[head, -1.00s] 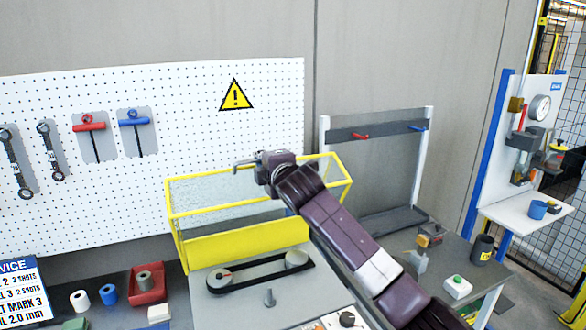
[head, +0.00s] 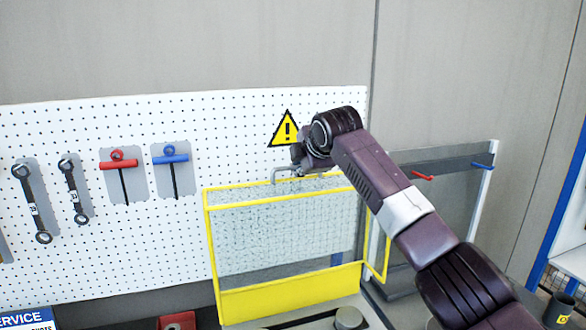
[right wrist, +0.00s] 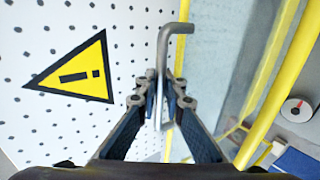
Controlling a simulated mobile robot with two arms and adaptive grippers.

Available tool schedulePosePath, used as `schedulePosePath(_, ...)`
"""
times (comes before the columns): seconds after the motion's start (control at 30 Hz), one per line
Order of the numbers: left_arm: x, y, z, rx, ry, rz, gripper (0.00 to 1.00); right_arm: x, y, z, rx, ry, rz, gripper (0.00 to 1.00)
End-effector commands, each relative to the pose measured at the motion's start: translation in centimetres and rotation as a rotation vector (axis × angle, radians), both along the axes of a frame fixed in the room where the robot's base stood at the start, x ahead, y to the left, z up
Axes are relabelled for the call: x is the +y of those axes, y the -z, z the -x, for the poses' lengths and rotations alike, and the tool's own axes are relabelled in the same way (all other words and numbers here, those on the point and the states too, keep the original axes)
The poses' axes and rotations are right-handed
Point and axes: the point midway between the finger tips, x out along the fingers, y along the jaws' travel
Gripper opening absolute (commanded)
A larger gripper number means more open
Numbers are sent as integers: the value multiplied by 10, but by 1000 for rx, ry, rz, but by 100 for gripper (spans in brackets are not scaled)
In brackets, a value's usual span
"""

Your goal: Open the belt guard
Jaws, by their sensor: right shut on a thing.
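The belt guard is a yellow frame (head: 290,292) with a clear mesh panel (head: 285,228). The mesh panel stands nearly upright in front of the pegboard. A grey bent handle (head: 284,174) sits at its top edge. My right gripper (head: 302,160) is at this handle. In the right wrist view the fingers (right wrist: 161,98) are shut on the grey handle rod (right wrist: 162,60), with the yellow guard edge (right wrist: 268,95) to the right. Part of a pulley (head: 350,318) shows below the guard, cut by the picture's lower edge. My left gripper is out of view.
A white pegboard (head: 100,240) with wrenches and a red (head: 118,163) and a blue T-handle tool (head: 170,158) stands behind. A yellow warning sign (head: 285,130) is close behind my right gripper. A grey rack (head: 440,160) stands to the right, behind my arm.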

Motion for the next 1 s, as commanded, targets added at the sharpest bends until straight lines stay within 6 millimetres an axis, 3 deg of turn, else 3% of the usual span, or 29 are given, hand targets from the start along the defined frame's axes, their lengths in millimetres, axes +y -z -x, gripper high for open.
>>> schedulePosePath(0.33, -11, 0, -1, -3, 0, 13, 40, 1, -3, 0, -4, -3, -3, 0)
schedulePosePath(0.37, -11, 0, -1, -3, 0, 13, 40, 1, -3, 0, -4, -3, -3, 9)
schedulePosePath(0.43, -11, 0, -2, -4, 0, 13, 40, 1, -3, 0, -4, -3, -3, 15)
schedulePosePath(0.77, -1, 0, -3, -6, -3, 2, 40, 0, -2, 1, -1, -2, -2, 15)
schedulePosePath(1.0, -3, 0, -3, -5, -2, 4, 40, -5, -12, 14, -3, -3, -2, 15)
